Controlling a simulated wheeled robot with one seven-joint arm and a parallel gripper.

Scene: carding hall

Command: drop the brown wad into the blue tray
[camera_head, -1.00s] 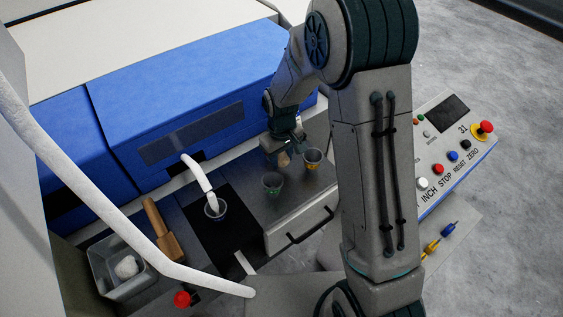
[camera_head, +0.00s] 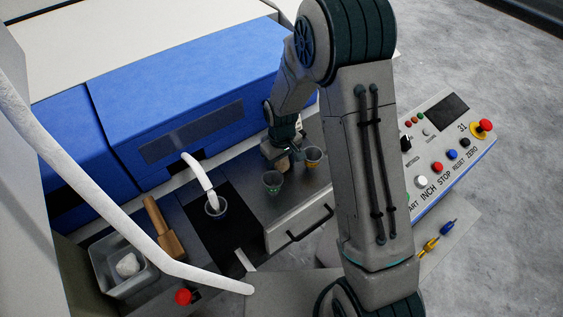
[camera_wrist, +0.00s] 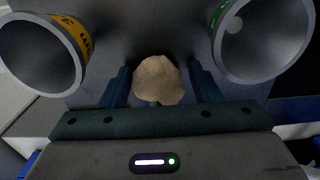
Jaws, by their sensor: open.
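The brown wad (camera_wrist: 158,80) is a pale brown lump on the grey bench top, between my two fingers in the wrist view. My gripper (camera_wrist: 160,88) is open around it, with a gap on each side. In the head view my gripper (camera_head: 284,153) is low over the bench, beside the cups, and mostly hides the wad. I see no plain blue tray. A cup with a blue band (camera_head: 215,210) stands on the black mat under a white spout. A grey tray (camera_head: 110,283) at the lower left holds a white wad (camera_head: 128,265).
A yellow-banded cup (camera_head: 313,157) and a green-banded cup (camera_head: 272,182) stand close by my gripper; both show in the wrist view. A wooden-handled tool (camera_head: 163,228) lies left of the mat. A white rail (camera_head: 85,185) crosses the left side. A button panel (camera_head: 450,150) is at right.

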